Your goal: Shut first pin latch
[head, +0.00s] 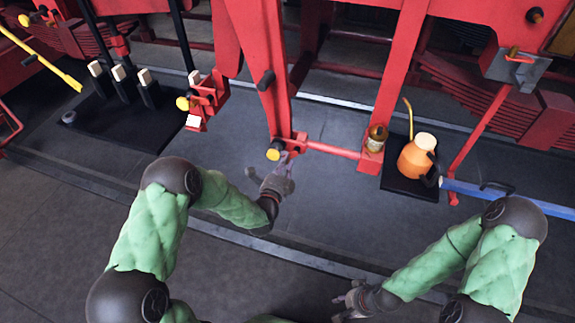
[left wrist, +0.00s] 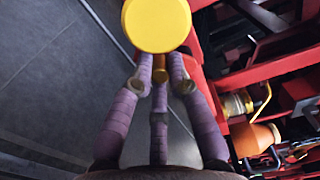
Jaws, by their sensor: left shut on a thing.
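A yellow round knob (head: 273,154) sits at the lower end of the red hanging link, on a small red bracket (head: 298,141). My left gripper (head: 284,163) is at this knob. In the left wrist view the yellow knob (left wrist: 157,25) is large, and the purple-wrapped fingers of my left gripper (left wrist: 160,78) close in on a small brass-coloured part just below it. A second yellow knob (head: 182,103) is on a red bracket further left, apart from my grippers. My right gripper (head: 345,302) is low in the head view, empty, with its fingers apart.
A red rod runs right from the bracket to a brass fitting (head: 377,137). An orange oil can (head: 416,157) stands on a dark mat (head: 400,184). A blue bar (head: 510,198) lies at the right. Grey floor before the machine is clear.

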